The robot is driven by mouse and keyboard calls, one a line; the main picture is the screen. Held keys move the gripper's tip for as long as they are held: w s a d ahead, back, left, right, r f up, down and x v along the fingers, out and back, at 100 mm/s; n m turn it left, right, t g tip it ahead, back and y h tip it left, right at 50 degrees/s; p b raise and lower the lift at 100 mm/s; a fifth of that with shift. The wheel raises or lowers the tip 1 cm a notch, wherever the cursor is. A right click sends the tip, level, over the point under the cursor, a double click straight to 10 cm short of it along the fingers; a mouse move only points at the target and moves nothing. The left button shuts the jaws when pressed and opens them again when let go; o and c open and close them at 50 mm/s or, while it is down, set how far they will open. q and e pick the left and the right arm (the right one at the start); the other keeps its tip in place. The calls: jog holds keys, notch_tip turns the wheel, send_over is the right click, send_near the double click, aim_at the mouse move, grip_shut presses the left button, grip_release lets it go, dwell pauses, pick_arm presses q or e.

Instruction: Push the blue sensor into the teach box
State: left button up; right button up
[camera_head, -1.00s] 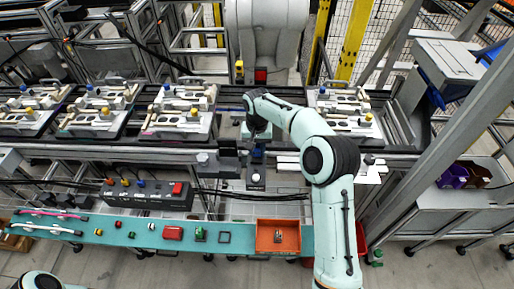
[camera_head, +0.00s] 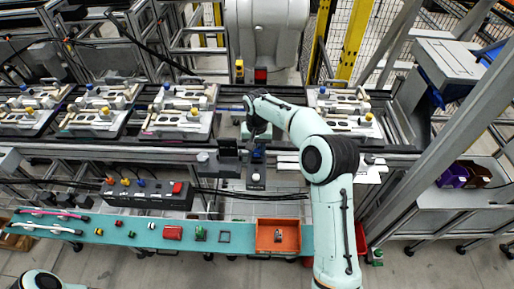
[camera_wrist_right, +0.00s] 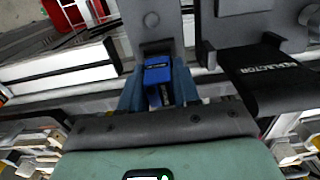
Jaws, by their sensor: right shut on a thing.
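The blue sensor (camera_wrist_right: 158,80) is between the fingers of my right gripper (camera_wrist_right: 160,92) in the right wrist view. The gripper is shut on it, one finger on each side. A grey block (camera_wrist_right: 153,22) with a round fitting, which looks like the teach box, is directly ahead of the sensor. It also shows in the head view (camera_head: 256,177), just in front of the gripper (camera_head: 258,153). The sensor's front end is at or very near the block; I cannot tell how far inside it is. My left gripper is out of view.
A black plate with lettering (camera_wrist_right: 272,75) stands close beside the gripper. A dark control box with buttons (camera_head: 147,193) is at the left. A teal shelf (camera_head: 120,232) in front carries several small parts and an orange bin (camera_head: 262,247).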

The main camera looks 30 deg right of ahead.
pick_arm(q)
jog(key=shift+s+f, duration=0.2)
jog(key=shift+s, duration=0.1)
pick_arm(e)
jog(key=shift+s+f, duration=0.1)
jog(key=shift+f, duration=0.95)
dwell(0.3)
jog(key=o, duration=1.1)
jog(key=shift+f, duration=0.1)
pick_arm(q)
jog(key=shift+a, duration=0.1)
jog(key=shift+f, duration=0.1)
pick_arm(e)
jog(key=shift+s+d+f, duration=0.1)
jog(key=shift+s, duration=0.05)
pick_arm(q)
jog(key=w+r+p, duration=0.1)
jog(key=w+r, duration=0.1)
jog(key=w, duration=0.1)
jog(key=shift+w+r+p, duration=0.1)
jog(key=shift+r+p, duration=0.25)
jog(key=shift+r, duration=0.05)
pick_arm(e)
jog(key=r, duration=1.4)
jog(key=shift+w+a+r, duration=0.25)
jog(key=shift+w+a, duration=0.1)
jog(key=shift+a, duration=0.05)
